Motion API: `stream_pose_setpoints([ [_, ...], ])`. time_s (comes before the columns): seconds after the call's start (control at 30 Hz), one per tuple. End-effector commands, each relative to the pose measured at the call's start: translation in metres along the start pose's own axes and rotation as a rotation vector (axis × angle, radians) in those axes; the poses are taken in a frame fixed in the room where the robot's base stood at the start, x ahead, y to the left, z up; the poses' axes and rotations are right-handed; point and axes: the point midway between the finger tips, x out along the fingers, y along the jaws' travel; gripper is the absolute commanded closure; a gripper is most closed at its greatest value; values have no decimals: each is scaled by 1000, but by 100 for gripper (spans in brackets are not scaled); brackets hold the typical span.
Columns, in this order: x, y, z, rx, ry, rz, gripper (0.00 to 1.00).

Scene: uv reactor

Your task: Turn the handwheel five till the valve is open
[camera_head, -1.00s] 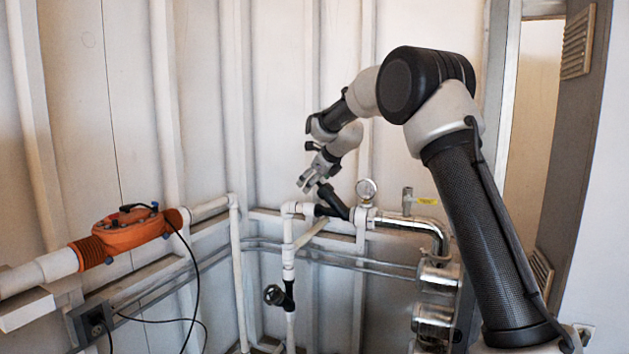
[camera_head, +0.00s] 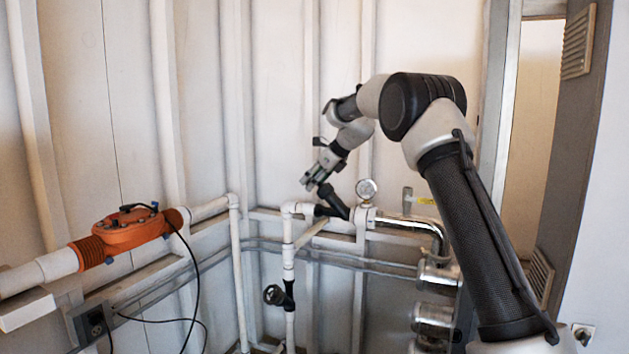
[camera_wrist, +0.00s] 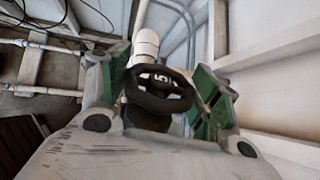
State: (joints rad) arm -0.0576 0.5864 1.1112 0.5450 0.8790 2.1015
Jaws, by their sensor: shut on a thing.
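Handwheel five is a small dark ring with a pale mark at its hub, seen in the wrist view (camera_wrist: 160,104) in front of a white pipe (camera_wrist: 145,46). My gripper's green-padded fingers (camera_wrist: 161,92) stand on either side of its rim and are shut on it. In the head view my gripper (camera_head: 310,184) points down and left at the top of the white and black pipework. The handwheel cannot be made out there. How far the valve is open cannot be told.
A pressure gauge (camera_head: 366,190) stands just right of my gripper, and a yellow-handled valve (camera_head: 425,201) lies farther right. Another dark handwheel (camera_head: 273,295) is lower down. An orange flow unit (camera_head: 128,231) sits on the left pipe. Wall ribs stand close behind.

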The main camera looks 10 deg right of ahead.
Motion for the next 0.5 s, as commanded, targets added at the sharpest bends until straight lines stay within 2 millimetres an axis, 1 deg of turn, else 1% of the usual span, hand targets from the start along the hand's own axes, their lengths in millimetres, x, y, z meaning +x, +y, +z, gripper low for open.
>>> stream_pose_setpoints([
  [0.03,1,-3,-1,-1,0,35,61],
  [0.3,1,-2,-1,-13,-1,235,60],
  [0.5,1,-1,0,-20,-1,336,61],
])
